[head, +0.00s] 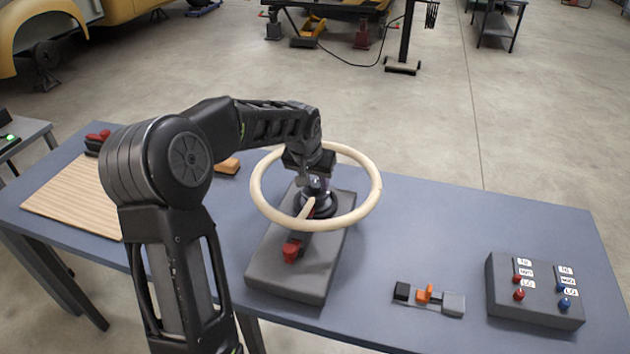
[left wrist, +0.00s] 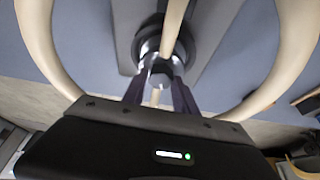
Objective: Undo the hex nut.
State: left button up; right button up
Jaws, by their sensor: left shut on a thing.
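A large cream handwheel (head: 368,205) is mounted over a grey block (head: 288,278) on the table. At its hub, the metallic hex nut (left wrist: 161,76) sits between my left gripper's fingers in the left wrist view. My left gripper (head: 315,181) points down at the hub and is shut on the nut, with a finger on either side of it. The wheel's rim (left wrist: 42,45) surrounds the gripper without visible contact. In the head view the gripper mostly hides the nut. My right gripper is in neither view.
A red part (head: 291,250) sticks up from the block's near end. To the right are a small switch strip (head: 429,298) and a dark box (head: 535,292) with red and blue knobs. A wooden board (head: 75,200) lies at left. The table's back right is clear.

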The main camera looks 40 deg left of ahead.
pick_arm(q)
grip_shut()
jog(key=n+b, duration=0.1)
jog(key=n+y+b, duration=0.1)
jog(key=b, duration=0.1)
jog(key=shift+w+d+f+b, duration=0.1)
jog(key=shift+d+f+b, duration=0.1)
jog(key=shift+b, duration=0.1)
jog(key=n+g+y+b, duration=0.1)
jog(key=n+b, duration=0.2)
jog(key=shift+n, duration=0.3)
jog(key=n+b, duration=0.1)
jog(key=n, duration=0.1)
jog(key=shift+w+r+n+g+y, duration=0.1)
jog(key=shift+r+n+g+y, duration=0.05)
jog(key=shift+n+g+y, duration=0.25)
jog(key=n, duration=0.2)
jog(key=n+g, duration=0.1)
jog(key=n, duration=0.1)
jog(key=shift+r+g+y, duration=0.1)
jog(key=shift+g+y, duration=0.2)
